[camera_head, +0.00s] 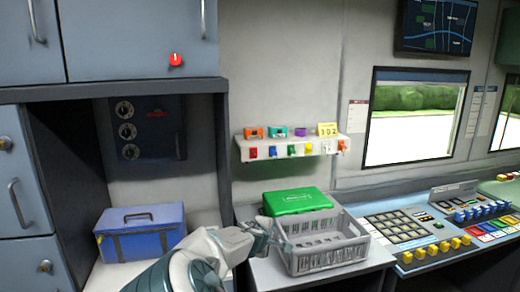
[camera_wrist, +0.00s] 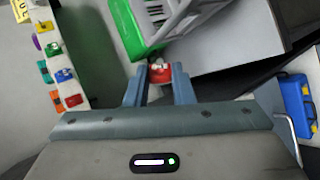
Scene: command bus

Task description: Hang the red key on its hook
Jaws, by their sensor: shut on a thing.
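My gripper (camera_wrist: 158,88) is shut on a small red object with a pale top, which looks like the red key (camera_wrist: 159,74). In the head view my gripper (camera_head: 270,232) is in front of the green case and the grey crate, below the white shelf; the key cannot be made out there. The white shelf (camera_head: 285,147) is on the wall, with a row of coloured pieces along its front. A red piece (camera_head: 253,152) is at its left end. The row also shows in the wrist view, with a red piece (camera_wrist: 74,100). The hooks themselves are too small to tell.
A green case (camera_head: 297,201) sits behind a grey slotted crate (camera_head: 327,268) on the counter. A blue case (camera_head: 140,229) stands in the left alcove. A button console (camera_head: 410,230) is at right. The wall between shelf and case is clear.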

